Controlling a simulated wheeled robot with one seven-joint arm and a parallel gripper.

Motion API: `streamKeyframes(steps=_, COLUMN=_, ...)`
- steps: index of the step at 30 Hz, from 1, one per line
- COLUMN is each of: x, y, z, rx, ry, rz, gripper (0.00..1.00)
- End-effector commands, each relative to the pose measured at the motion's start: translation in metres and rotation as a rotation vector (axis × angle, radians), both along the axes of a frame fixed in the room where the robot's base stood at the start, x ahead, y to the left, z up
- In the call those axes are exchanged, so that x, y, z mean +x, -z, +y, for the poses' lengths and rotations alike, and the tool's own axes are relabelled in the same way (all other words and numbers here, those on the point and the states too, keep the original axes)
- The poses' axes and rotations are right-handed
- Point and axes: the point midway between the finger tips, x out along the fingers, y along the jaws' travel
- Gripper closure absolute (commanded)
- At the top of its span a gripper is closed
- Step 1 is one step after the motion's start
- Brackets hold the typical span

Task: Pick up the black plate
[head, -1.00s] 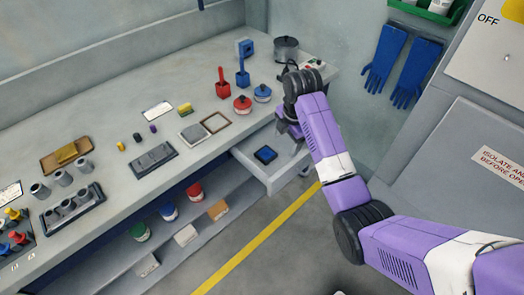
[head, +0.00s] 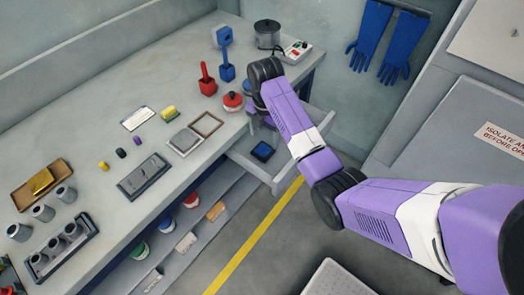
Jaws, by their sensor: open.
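A small dark square piece with a blue middle (head: 263,151) lies in the open drawer under the bench; it is the nearest match to a black plate, but I cannot be sure. A dark grey slotted block (head: 146,178) lies on the bench top. My gripper (head: 258,117) is at the bench's right front edge, above and behind the drawer piece in the picture. My arm link hides most of it, and its fingertips do not show clearly. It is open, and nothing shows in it.
The open drawer (head: 277,183) juts out from the bench. A red-lidded pot (head: 232,103), red scoop (head: 207,82) and blue scoop (head: 227,68) stand close left of my wrist. A grey pot (head: 267,33) stands behind. The floor before the drawer is clear.

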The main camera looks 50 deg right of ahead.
Motion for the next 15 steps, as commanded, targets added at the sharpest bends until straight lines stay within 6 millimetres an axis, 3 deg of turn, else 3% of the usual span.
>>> streamKeyframes(steps=8, x=0.000, y=0.021, z=0.001, rx=0.001, ry=0.000, rz=0.002, gripper=0.29)
streamKeyframes(steps=15, x=0.002, y=0.055, z=0.004, rx=0.002, ry=0.001, rz=0.003, gripper=0.29)
